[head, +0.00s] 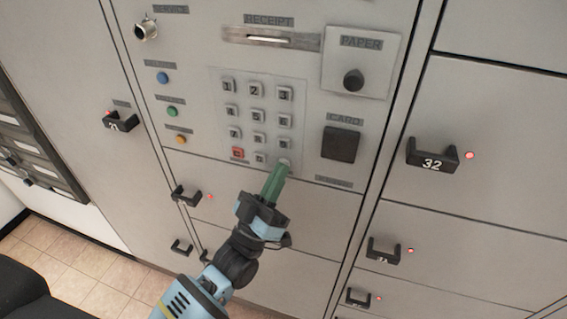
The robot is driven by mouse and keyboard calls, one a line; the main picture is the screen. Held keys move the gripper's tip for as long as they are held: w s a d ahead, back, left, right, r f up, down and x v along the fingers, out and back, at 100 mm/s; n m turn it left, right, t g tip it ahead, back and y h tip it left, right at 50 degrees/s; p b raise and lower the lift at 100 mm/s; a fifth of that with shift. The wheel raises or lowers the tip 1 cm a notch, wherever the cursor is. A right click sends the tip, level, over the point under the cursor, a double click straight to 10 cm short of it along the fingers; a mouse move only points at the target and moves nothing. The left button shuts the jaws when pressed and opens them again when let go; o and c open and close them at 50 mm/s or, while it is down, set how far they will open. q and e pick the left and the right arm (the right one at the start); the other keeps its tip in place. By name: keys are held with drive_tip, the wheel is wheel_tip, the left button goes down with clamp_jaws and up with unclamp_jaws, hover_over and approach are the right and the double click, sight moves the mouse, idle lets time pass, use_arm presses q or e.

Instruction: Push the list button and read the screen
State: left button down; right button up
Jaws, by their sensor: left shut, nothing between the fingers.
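A keypad (262,108) of small grey keys sits in the middle of the grey locker panel, with one red key (237,153) at its lower left. My left gripper (279,174) is shut and empty. Its green fingertips are at the lower right key (284,163) and partly cover it; I cannot tell whether they touch. To the left of the keypad are a blue button (163,78), a green button (173,111) and an orange button (181,139), each under a small label too blurred to read. No screen shows. My right gripper is not in view.
Above the keypad are a receipt slot (270,39) and a paper knob (353,80). A dark card reader (341,145) is on the right. Black handles, including the one marked 32 (433,157), stick out from locker doors. Tiled floor (80,262) shows at lower left.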

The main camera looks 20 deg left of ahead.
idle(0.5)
use_arm(q)
drive_tip(key=shift+s, duration=0.75)
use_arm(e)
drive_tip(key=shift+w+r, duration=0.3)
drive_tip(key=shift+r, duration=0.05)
